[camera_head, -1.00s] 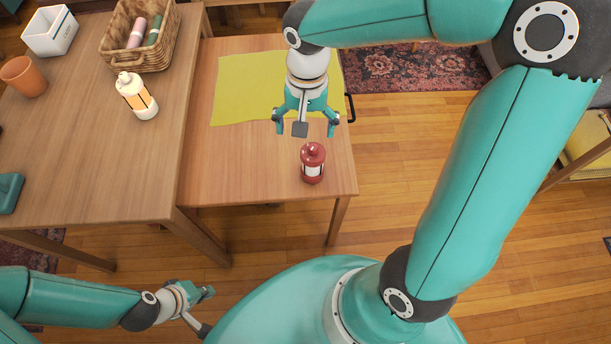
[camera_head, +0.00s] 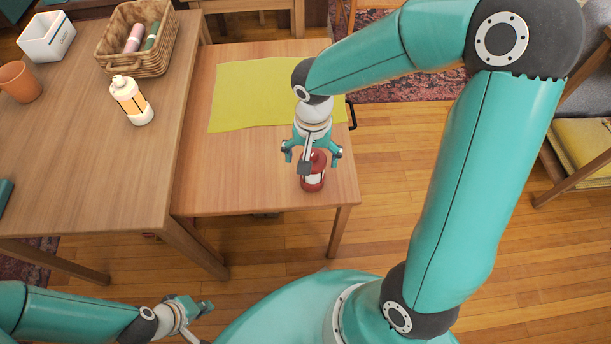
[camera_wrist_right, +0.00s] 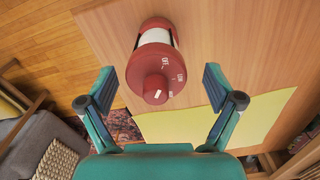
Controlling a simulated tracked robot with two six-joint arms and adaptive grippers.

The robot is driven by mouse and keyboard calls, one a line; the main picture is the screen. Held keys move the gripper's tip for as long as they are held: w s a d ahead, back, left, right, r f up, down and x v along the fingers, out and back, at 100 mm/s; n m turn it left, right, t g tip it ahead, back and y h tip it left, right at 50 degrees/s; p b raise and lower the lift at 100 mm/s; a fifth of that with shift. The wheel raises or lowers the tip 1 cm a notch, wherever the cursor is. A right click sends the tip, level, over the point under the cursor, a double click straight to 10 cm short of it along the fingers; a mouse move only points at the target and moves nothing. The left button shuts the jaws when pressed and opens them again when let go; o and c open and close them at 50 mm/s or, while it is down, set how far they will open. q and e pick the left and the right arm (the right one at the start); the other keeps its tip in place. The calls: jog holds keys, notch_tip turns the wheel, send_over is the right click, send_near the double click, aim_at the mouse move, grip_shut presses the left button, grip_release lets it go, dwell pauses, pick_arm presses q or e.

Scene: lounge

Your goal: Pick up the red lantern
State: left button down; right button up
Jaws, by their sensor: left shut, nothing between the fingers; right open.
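The red lantern (camera_head: 314,182), with a pale middle band, stands upright near the front right corner of the low wooden table (camera_head: 240,180). My right gripper (camera_head: 312,160) is open and empty, above and just behind the lantern, and partly covers its top. In the right wrist view the lantern (camera_wrist_right: 154,70) is seen from above, lying ahead of and between the spread fingertips (camera_wrist_right: 160,88); I see no contact. My left gripper (camera_head: 205,307) is shut and empty at the lower left, away from the table.
A yellow cloth (camera_head: 245,95) lies at the back of the low table. The taller table (camera_head: 90,180) on the left holds a cream lantern (camera_head: 131,101), a wicker basket (camera_head: 140,65), a white box (camera_head: 46,37) and a terracotta pot (camera_head: 20,80).

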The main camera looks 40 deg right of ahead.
aim_at(313, 183)
notch_tip(313, 183, down, 5)
jog(key=shift+d+r+b, duration=0.15)
jog(key=shift+b, duration=0.25)
jog(key=c, duration=1.5)
